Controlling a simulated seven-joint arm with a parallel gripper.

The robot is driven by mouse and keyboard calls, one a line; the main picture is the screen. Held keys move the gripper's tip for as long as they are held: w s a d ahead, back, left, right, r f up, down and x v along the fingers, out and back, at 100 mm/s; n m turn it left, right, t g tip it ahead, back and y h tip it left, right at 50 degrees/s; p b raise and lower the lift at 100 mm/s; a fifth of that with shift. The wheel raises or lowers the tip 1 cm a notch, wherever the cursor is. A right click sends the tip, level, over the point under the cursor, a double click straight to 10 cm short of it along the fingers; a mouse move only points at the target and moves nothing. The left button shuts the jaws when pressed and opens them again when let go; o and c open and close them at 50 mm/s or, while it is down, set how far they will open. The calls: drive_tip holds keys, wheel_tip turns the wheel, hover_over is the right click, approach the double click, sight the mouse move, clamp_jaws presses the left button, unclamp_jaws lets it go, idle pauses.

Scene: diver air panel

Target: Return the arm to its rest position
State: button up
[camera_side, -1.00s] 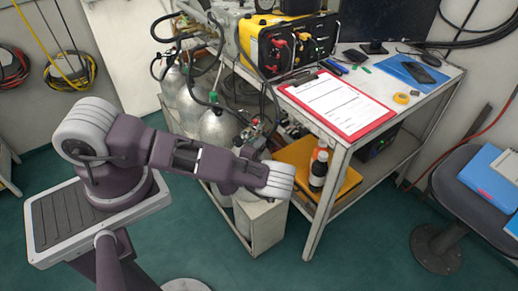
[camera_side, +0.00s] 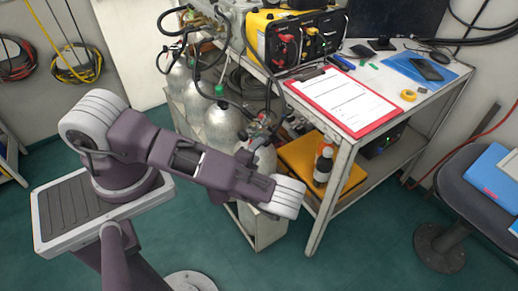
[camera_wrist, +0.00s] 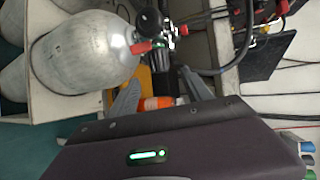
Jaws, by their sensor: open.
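My arm's purple forearm and pale wrist cover in the side view reach right, ending in front of the gas cylinders; the fingers are hidden there. In the wrist view my gripper (camera_wrist: 160,82) has two grey fingers spread apart with nothing held between them. A bottle with an orange part (camera_wrist: 158,103) shows in the gap, apparently beyond the fingers. In the side view a dark and orange bottle (camera_side: 322,166) stands on the lower shelf, right of my wrist.
Silver cylinders (camera_side: 222,122) stand in a crate beside the bench. The bench carries a yellow air panel (camera_side: 297,40), a red clipboard (camera_side: 345,100) and a blue folder (camera_side: 418,66). A stool (camera_side: 470,185) is at right. Green floor (camera_side: 370,240) is open in front.

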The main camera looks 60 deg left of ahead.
drive_tip(key=w+d+r+n+g+h, duration=0.35)
drive_tip(key=d+r+n+g, duration=0.45)
drive_tip(key=d+r+n, duration=0.55)
drive_tip(key=s+d+r+h, duration=0.2)
drive_tip(key=s+r, duration=0.1)
drive_tip(key=r, duration=0.7)
drive_tip(key=s+d+r+h, duration=0.2)
drive_tip(key=s+r+h, duration=0.15)
drive_tip(key=r, duration=0.65)
drive_tip(key=s+a+r, duration=0.1)
drive_tip(key=s+r, duration=0.2)
drive_tip(key=s, duration=0.3)
drive_tip(key=s+a+r+y, duration=0.1)
drive_tip(key=s+r, duration=0.2)
drive_tip(key=s, duration=0.3)
drive_tip(key=s+a+r+t, duration=0.1)
drive_tip(key=s+r, duration=0.2)
drive_tip(key=s, duration=0.4)
drive_tip(key=shift+m, duration=0.45)
drive_tip(key=shift+c, duration=0.5)
